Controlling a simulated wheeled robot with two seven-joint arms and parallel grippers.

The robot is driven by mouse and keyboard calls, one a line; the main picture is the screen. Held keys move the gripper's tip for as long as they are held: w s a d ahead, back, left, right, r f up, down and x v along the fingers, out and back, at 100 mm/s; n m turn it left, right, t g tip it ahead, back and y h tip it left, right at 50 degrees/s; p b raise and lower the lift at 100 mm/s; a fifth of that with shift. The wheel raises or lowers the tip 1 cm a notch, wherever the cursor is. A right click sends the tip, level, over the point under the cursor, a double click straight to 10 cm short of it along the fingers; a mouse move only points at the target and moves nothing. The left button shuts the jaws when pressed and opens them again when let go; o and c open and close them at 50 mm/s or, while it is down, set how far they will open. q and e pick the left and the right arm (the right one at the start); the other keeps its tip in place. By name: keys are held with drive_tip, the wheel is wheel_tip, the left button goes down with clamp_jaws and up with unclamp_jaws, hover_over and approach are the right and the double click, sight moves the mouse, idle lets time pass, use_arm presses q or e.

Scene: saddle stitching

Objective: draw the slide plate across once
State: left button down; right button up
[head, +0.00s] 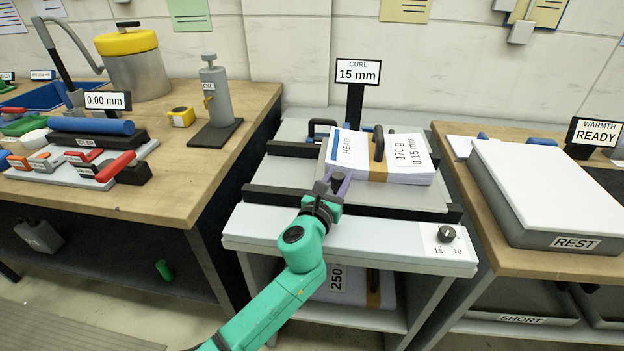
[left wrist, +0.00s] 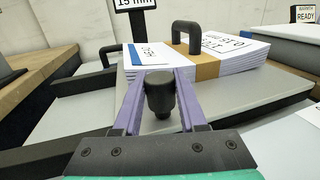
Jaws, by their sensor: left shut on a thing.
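The grey slide plate (head: 285,172) lies on the white stand in the middle, between two black rails. It also shows under the paper stack in the left wrist view (left wrist: 228,105). My left gripper (head: 334,186) has purple fingers and is at the plate's front edge, in front of the stack. In the left wrist view the fingers (left wrist: 160,92) are shut on an upright black knob (left wrist: 160,100). How the knob joins the plate is hidden. My right gripper is not in view.
A paper stack (head: 340,150) with a tan band and black handle sits on the plate. A sign (head: 358,72) behind reads CURL 15 mm. A dial (head: 446,234) is on the stand's front. Benches with tools (head: 110,190) and a REST tray (head: 560,240) flank it.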

use_arm(q)
drive_tip(key=shift+s+d, duration=0.2)
drive_tip(key=shift+d, duration=1.3)
drive_tip(key=c, duration=0.5)
unclamp_jaws()
drive_tip(key=shift+o, duration=0.2)
drive_tip(key=shift+d, duration=0.2)
drive_tip(key=shift+a, duration=0.1)
drive_tip(key=shift+s+a, duration=0.15)
drive_tip(key=v, duration=1.4)
